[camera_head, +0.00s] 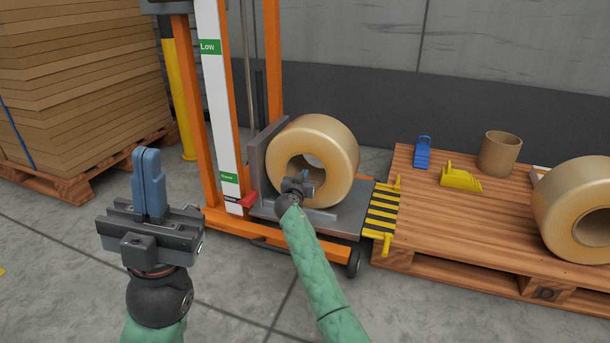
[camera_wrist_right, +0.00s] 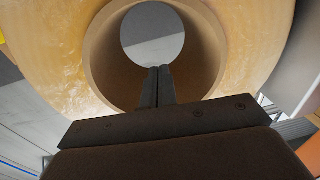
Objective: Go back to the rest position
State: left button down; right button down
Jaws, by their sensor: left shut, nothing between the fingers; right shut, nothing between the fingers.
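My left gripper (camera_head: 147,168) is at the left of the head view, pointing up, its blue fingers shut and empty. It is apart from everything around it. My right gripper (camera_head: 306,180) is in front of the large tan roll (camera_head: 341,148) that stands on its side on the lift's platform. In the right wrist view its dark fingers (camera_wrist_right: 160,72) are shut and empty. They line up with the hollow core of the roll (camera_wrist_right: 62,45); I cannot tell whether the tips are inside it.
The orange lift frame (camera_head: 188,110) stands behind my grippers. A yellow-black striped plate (camera_head: 382,211) joins its platform to a wooden pallet table (camera_head: 420,228) bearing a second roll (camera_head: 560,205), a brown cup (camera_head: 499,153), a blue item (camera_head: 423,153) and a yellow item (camera_head: 461,179). Stacked cardboard (camera_head: 80,90) stands left.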

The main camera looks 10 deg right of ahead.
jog(key=shift+v, duration=1.55)
jog(key=shift+s+a, duration=0.1)
jog(key=shift+a, duration=0.15)
jog(key=shift+v, duration=0.85)
